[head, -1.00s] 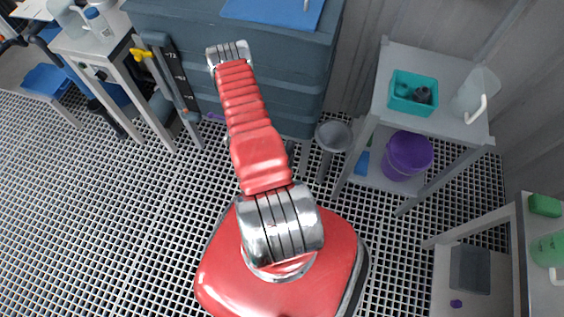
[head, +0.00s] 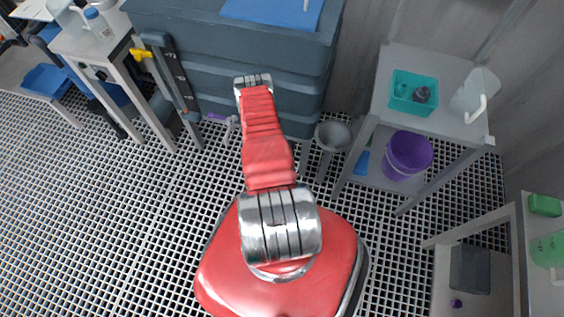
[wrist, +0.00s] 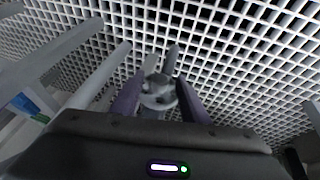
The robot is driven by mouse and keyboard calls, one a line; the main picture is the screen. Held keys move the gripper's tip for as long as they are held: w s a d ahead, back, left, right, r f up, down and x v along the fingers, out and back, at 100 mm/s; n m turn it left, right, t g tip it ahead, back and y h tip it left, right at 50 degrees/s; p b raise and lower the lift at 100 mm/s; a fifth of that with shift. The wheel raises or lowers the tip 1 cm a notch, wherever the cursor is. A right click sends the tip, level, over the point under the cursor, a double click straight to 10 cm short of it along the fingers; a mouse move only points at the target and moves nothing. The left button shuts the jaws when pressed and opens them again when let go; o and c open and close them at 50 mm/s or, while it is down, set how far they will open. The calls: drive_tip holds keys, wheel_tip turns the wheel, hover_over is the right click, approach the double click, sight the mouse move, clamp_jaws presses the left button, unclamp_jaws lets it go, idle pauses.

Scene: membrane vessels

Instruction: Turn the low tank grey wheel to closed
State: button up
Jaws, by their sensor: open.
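A small grey wheel (wrist: 158,92) with a rounded, spoked shape shows in the wrist view, between the two fingers of my gripper (wrist: 161,76). The fingers are apart, one on each side of it; I cannot tell whether they touch it. Its turn position is not readable. In the head view, a dark blue-grey tank (head: 290,63) stands beyond my arm.
A grey funnel (head: 333,135) stands right of my arm, beside a shelf (head: 440,125) with a teal bin (head: 413,92) and purple bucket (head: 408,153). A gauge strip (head: 175,72) with a yellow handle (head: 142,53) is left of the tank. The grating floor at left is clear.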

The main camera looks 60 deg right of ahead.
drive_tip(key=shift+f, duration=0.1)
clamp_jaws()
drive_tip(key=shift+d, duration=0.1)
idle(0.7)
